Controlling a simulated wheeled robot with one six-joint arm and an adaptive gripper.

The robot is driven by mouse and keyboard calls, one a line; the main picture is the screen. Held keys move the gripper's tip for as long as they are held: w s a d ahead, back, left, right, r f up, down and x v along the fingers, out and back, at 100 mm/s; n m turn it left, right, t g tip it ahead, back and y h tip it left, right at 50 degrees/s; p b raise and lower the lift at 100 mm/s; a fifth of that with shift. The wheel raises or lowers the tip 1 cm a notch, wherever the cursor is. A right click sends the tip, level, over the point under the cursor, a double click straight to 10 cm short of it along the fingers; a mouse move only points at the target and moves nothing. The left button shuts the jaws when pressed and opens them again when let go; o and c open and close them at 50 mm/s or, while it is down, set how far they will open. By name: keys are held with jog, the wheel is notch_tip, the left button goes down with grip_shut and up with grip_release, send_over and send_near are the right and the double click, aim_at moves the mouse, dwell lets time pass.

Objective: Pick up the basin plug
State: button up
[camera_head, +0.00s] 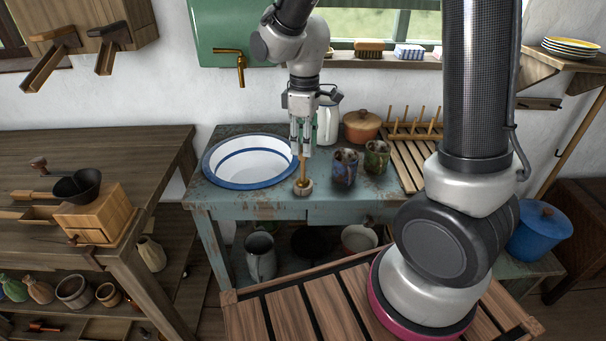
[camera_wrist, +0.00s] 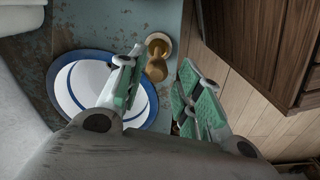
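The basin plug (camera_head: 303,187) stands upright near the front edge of the washstand, just right of the basin. It has a brass-coloured handle and a round, pale-rimmed base. In the wrist view the plug (camera_wrist: 157,68) shows between and beyond my two fingers. My gripper (camera_head: 301,152) points down above the plug, its fingertips close to the top of the handle. In the wrist view my gripper (camera_wrist: 161,62) is open, with a clear gap between its green-padded fingers. I cannot tell whether the fingertips reach down beside the handle. Nothing is held.
The white basin (camera_head: 250,165) with a blue rim is sunk in the worn blue washstand (camera_head: 240,208). Two mottled mugs (camera_head: 345,168) (camera_head: 377,160) stand close right of the plug. A white jug (camera_head: 327,122) and lidded orange pot (camera_head: 362,126) are behind. A brass tap (camera_head: 240,65) hangs above.

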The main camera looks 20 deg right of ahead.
aim_at(303, 180)
jog(key=f, duration=0.8)
jog(key=shift+w, duration=0.25)
grip_shut()
